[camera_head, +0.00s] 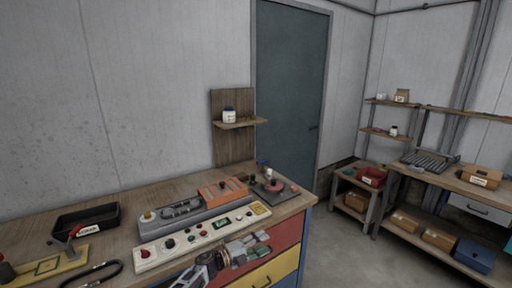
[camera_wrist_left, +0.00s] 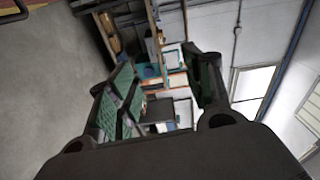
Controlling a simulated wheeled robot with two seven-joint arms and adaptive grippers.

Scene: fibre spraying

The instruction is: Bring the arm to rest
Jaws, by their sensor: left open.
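My left gripper (camera_head: 256,245) shows at the bottom centre of the head view, in front of the workbench's front edge and drawers. Its jaws are apart with nothing between them, and the green finger pads show. In the left wrist view the gripper (camera_wrist_left: 165,85) is also open and empty, with the floor and far shelving beyond it. My right gripper is in neither view.
A wooden workbench (camera_head: 185,190) holds a control panel (camera_head: 205,235), a grey-and-orange device (camera_head: 222,190), a black tray (camera_head: 87,220) and a yellow plate (camera_head: 48,266). A wall shelf (camera_head: 240,123) holds a white jar (camera_head: 229,115). Open floor (camera_head: 335,240) lies to the right.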

